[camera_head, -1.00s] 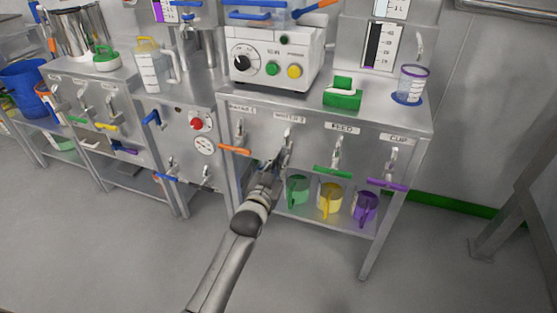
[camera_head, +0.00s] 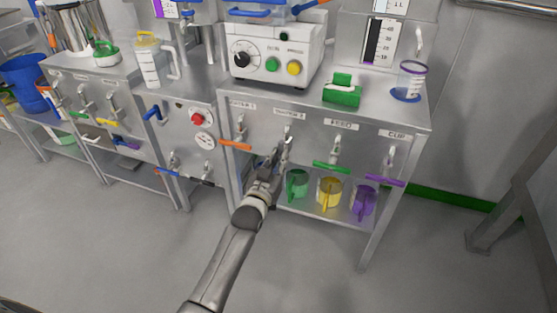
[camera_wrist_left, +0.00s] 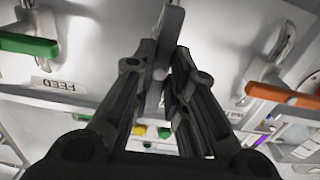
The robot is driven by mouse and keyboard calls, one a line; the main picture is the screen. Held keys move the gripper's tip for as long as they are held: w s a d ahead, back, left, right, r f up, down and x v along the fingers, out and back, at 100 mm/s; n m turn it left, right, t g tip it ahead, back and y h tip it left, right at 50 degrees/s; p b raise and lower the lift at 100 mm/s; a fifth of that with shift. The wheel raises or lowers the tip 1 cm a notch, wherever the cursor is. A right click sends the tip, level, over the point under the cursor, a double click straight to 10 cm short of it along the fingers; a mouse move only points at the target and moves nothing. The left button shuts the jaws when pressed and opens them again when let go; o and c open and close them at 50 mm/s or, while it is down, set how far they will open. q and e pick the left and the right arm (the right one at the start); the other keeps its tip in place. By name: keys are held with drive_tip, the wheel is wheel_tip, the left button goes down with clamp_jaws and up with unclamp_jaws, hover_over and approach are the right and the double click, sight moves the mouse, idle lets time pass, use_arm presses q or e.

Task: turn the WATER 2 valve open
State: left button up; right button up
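The WATER 2 valve (camera_head: 287,141) is on the front panel of the steel bench, below its label and between the orange-handled and green-handled valves. My left gripper (camera_head: 276,160) is at this valve and covers most of its handle. In the left wrist view the dark grey handle (camera_wrist_left: 162,55) stands between the left gripper's two fingertips (camera_wrist_left: 163,72). The fingers are drawn in close on both sides of it, and they look shut on it. The handle runs up and down in that picture. My right gripper is in neither view.
The orange handle (camera_head: 235,145) is close on the left; the green FEED handle (camera_head: 331,167) and purple CUP handle (camera_head: 385,181) are on the right. Green (camera_head: 297,184), yellow (camera_head: 329,193) and purple (camera_head: 363,201) jugs stand on the shelf below. The floor in front is clear.

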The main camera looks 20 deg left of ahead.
use_arm(q)
drive_tip(key=o, duration=0.4)
drive_tip(key=shift+s, duration=0.1)
drive_tip(key=s, duration=1.2)
drive_tip(key=shift+a, duration=0.2)
drive_tip(key=shift+f, duration=0.1)
